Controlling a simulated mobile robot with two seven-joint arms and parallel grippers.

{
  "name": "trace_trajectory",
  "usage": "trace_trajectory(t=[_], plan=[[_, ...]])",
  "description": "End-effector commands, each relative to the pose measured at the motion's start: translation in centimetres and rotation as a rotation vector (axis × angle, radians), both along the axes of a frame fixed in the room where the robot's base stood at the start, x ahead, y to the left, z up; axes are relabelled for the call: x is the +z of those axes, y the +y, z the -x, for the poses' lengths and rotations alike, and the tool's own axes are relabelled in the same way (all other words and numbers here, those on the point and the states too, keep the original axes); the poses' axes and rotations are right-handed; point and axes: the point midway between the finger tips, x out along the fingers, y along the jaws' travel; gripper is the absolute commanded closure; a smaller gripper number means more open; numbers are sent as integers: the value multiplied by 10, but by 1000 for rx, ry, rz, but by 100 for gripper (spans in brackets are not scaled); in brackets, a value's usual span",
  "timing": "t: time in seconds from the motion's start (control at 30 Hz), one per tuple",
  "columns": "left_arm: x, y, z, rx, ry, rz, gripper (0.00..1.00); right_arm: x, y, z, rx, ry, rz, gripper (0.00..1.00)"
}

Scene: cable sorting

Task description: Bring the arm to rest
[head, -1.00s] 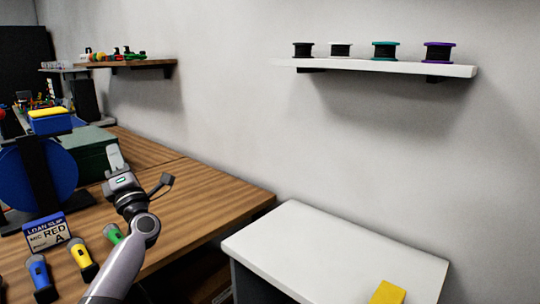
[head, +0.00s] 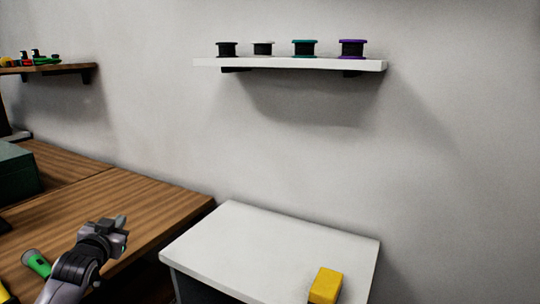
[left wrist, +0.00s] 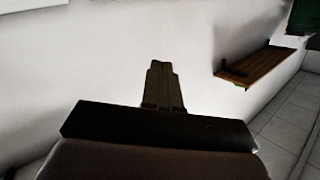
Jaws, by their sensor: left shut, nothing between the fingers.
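My left gripper (head: 118,226) is in the head view at the lower left, above the front right part of the wooden bench (head: 150,197). Its fingers are together with nothing between them. In the left wrist view the closed fingers (left wrist: 161,85) stand against a pale wall. My right gripper is in neither view.
A white wall shelf (head: 290,64) holds several cable spools. A dark green box (head: 17,172) is at the left.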

Motion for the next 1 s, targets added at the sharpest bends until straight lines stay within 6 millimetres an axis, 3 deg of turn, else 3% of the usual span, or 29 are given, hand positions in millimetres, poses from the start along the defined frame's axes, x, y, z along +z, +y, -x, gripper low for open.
trace_trajectory(t=[0.03,0.27,0.5,0.7,1.0], plan=[[-40,-15,13,-25,38,13,100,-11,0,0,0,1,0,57],[-139,-60,72,-97,142,48,100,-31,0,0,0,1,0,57],[-242,-113,167,-172,276,119,100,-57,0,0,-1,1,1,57],[-301,-149,254,-211,382,196,100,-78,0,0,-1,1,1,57],[-341,-183,355,-226,503,299,100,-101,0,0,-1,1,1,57]])
